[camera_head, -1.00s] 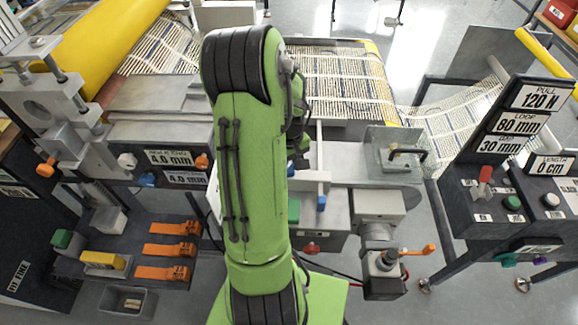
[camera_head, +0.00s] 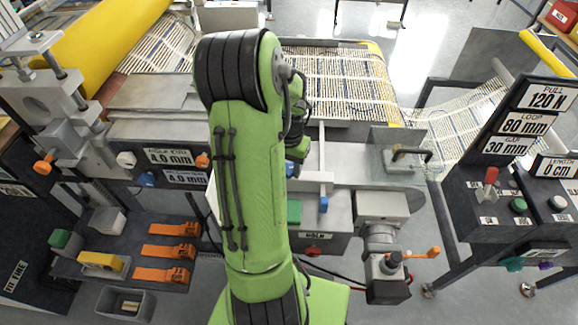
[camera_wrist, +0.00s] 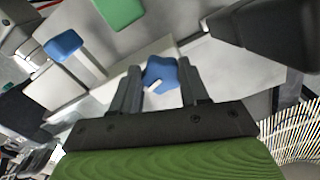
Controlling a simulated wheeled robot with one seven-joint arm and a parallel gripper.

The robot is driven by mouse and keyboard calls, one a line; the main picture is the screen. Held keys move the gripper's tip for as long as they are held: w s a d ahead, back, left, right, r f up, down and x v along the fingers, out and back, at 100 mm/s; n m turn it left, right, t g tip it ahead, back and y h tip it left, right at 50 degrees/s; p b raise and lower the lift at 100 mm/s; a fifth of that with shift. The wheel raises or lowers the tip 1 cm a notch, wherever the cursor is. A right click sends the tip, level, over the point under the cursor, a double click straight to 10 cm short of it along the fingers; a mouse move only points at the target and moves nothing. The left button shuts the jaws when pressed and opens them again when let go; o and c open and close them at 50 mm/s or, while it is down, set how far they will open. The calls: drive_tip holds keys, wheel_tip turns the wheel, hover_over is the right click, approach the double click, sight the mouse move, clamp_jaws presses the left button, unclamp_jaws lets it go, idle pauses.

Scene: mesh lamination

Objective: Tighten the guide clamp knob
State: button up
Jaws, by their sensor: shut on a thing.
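In the wrist view a blue lobed knob (camera_wrist: 160,73) sits between the two dark fingers of my gripper (camera_wrist: 158,66). The fingers are closed on its sides, and a pale marker shows at its lower edge. A second blue knob (camera_wrist: 63,46) stands apart at the upper left, on a light bar. In the head view one blue knob (camera_head: 323,204) shows at the end of a white guide bar (camera_head: 322,150), right of my green arm. My gripper and the knob it holds are hidden behind the arm there.
A green block (camera_head: 294,212) lies beside the arm; it also shows in the wrist view (camera_wrist: 118,10). A clear guard with a black handle (camera_head: 408,155) stands to the right. A motor with an orange crank (camera_head: 420,253) is at lower right. The control panel (camera_head: 510,190) is further right.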

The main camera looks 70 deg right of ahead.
sight(287, 170)
drive_tip(key=shift+w+d+m, duration=0.1)
drive_tip(key=shift+m, duration=1.5)
drive_tip(key=o, duration=1.1)
drive_tip(key=shift+c, duration=0.2)
wheel_tip(287, 170, up, 16)
drive_tip(key=p, duration=0.3)
drive_tip(key=shift+f, duration=0.1)
